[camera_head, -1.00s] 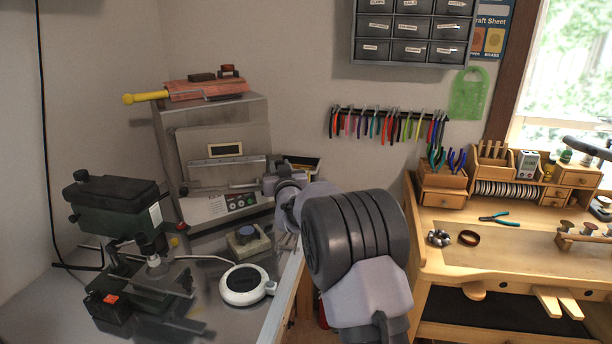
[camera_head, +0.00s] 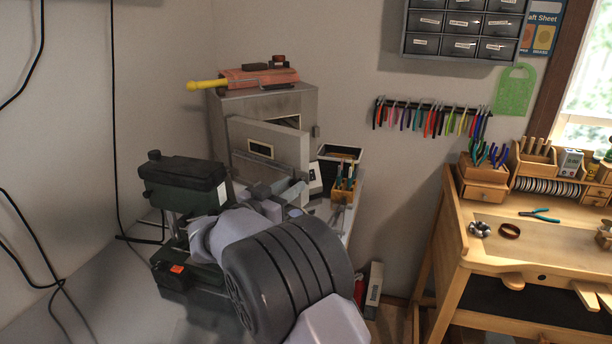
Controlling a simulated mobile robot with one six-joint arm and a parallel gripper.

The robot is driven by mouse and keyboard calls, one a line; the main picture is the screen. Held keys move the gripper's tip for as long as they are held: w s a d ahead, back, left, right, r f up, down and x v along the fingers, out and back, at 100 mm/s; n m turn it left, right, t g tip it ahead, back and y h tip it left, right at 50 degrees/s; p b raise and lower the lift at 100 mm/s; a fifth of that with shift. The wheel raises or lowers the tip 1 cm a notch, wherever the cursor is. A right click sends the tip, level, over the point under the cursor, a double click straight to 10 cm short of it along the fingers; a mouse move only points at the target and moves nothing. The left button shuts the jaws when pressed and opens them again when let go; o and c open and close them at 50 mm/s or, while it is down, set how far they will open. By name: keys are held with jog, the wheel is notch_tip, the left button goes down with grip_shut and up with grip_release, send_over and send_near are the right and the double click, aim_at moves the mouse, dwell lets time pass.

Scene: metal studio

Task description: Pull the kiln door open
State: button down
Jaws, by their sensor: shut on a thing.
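The kiln (camera_head: 307,104) is a grey metal box at the back of the bench. Its door (camera_head: 285,139), a flat grey panel with a small framed window, stands ajar at an angle to the front. A dark gap shows above its right part. A bar handle (camera_head: 259,155) crosses the door below the window. My gripper (camera_head: 284,187) is at the lower right of the door, by the bar, and appears shut on the handle. My wrist and arm partly hide the fingers and the lower kiln.
A dark green drill press (camera_head: 184,183) stands left of my arm, close to it. A dark bin (camera_head: 340,153) and a tool holder (camera_head: 343,194) stand right of the kiln. A wooden workbench (camera_head: 500,240) is at the right, with open floor between.

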jog(key=shift+s+a+r+m+g+h, duration=0.1)
jog(key=shift+s+a+m+g+h, duration=0.15)
jog(key=shift+a, duration=0.3)
jog(key=shift+s+a+r+m+g+h, duration=0.15)
jog(key=shift+s+a+h, duration=0.15)
jog(key=shift+a, duration=0.25)
jog(key=shift+s+f, duration=0.1)
jog(key=c, duration=1.2)
grip_release()
jog(key=shift+o, duration=0.2)
jog(key=shift+p, duration=0.3)
jog(key=s+d+r+p, duration=0.1)
jog(key=s+r+p, duration=0.1)
jog(key=s, duration=0.6)
jog(key=s+d+r+p, duration=0.2)
jog(key=s+r, duration=0.1)
jog(key=s, duration=0.4)
jog(key=shift+s+d, duration=0.15)
jog(key=shift+s, duration=0.2)
